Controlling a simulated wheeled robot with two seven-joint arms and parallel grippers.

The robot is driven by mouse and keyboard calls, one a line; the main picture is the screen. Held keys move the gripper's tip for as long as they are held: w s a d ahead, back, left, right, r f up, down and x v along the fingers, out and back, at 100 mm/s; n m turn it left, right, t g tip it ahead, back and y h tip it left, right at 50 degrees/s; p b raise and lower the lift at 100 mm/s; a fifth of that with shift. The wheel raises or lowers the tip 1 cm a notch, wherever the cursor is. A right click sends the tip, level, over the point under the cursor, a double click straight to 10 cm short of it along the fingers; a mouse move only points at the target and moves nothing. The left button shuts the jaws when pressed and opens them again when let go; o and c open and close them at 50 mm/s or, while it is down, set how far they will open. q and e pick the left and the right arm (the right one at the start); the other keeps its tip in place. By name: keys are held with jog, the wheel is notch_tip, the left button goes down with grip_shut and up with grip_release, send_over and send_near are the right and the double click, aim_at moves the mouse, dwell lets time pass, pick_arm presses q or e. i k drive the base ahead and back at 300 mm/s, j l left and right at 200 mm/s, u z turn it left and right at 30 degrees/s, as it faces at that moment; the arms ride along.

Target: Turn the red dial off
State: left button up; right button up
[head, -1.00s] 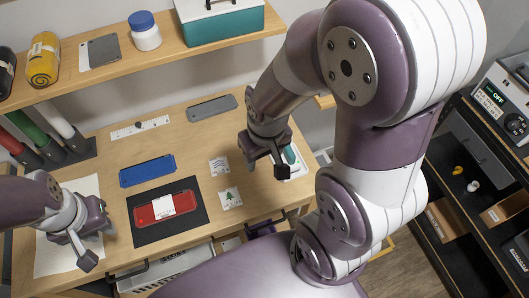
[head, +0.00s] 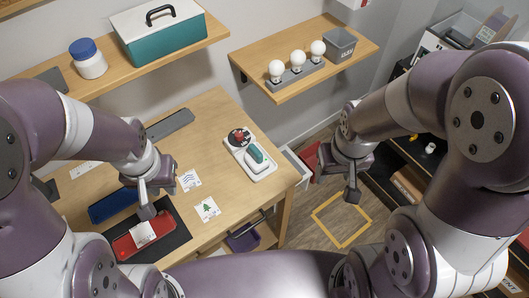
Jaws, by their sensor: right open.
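A small red part on a round black piece (head: 239,137) sits at the back of a white base on the right side of the wooden desk; it may be the red dial, but it is too small to tell its setting. A teal and white piece (head: 256,157) lies on the same base. My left gripper (head: 158,200) is open above the red case (head: 124,247) and black mat, left of the white base. My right gripper (head: 338,178) is open and empty over the floor, right of the desk and apart from the base.
A wall shelf (head: 345,53) holds several white bulbs (head: 298,60) and a grey bin (head: 340,44). Another shelf holds a teal toolbox (head: 160,38) and a blue-lidded jar (head: 88,60). Yellow tape (head: 341,221) marks open floor. A dark rack stands at right, partly hidden by my arm.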

aim_at(239, 134)
jog(key=i+l+z, duration=0.2)
jog(key=l+z, duration=0.15)
jog(key=i+l+z, duration=0.2)
jog(key=z, duration=0.15)
jog(key=l, duration=0.1)
